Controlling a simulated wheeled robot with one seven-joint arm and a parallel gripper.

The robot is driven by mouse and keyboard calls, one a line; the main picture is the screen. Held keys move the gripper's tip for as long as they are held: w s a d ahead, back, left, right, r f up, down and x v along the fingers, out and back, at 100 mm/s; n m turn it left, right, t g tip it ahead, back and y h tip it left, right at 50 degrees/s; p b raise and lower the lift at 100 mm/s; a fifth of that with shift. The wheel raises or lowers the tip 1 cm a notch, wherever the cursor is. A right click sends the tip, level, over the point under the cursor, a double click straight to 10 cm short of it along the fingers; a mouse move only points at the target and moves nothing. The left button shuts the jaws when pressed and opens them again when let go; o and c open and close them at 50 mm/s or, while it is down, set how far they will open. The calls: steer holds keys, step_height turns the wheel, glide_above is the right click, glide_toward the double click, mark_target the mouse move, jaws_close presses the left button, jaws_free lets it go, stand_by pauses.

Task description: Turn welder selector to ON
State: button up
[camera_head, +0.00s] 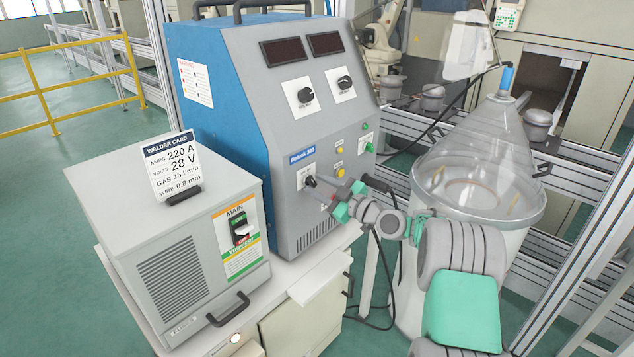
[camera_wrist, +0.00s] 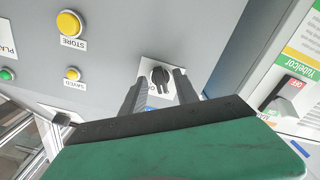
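The welder (camera_head: 262,115) is a blue and grey cabinet with a sloped grey front panel. Its selector (camera_head: 310,181) is a small black knob on a white plate at the panel's lower left, under a blue label. In the wrist view the selector (camera_wrist: 160,77) shows near the middle, upside down; its plate's lettering is partly hidden, so its setting cannot be read. My gripper (camera_head: 322,187) is at the front of the selector. In the wrist view my gripper (camera_wrist: 158,82) is open, one finger on each side of the knob, with gaps visible; contact is not clear.
A grey box (camera_head: 180,275) with a MAIN switch (camera_head: 241,233) and a welder card (camera_head: 170,165) stands at left. Two upper knobs (camera_head: 305,96), a yellow button (camera_head: 340,146) and a green button (camera_head: 369,147) share the panel. A clear-domed drum (camera_head: 480,180) stands at right.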

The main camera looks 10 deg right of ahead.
steer(key=shift+w+a, duration=0.25)
steer(key=shift+w, duration=0.1)
steer(key=shift+c, duration=0.2)
jaws_close()
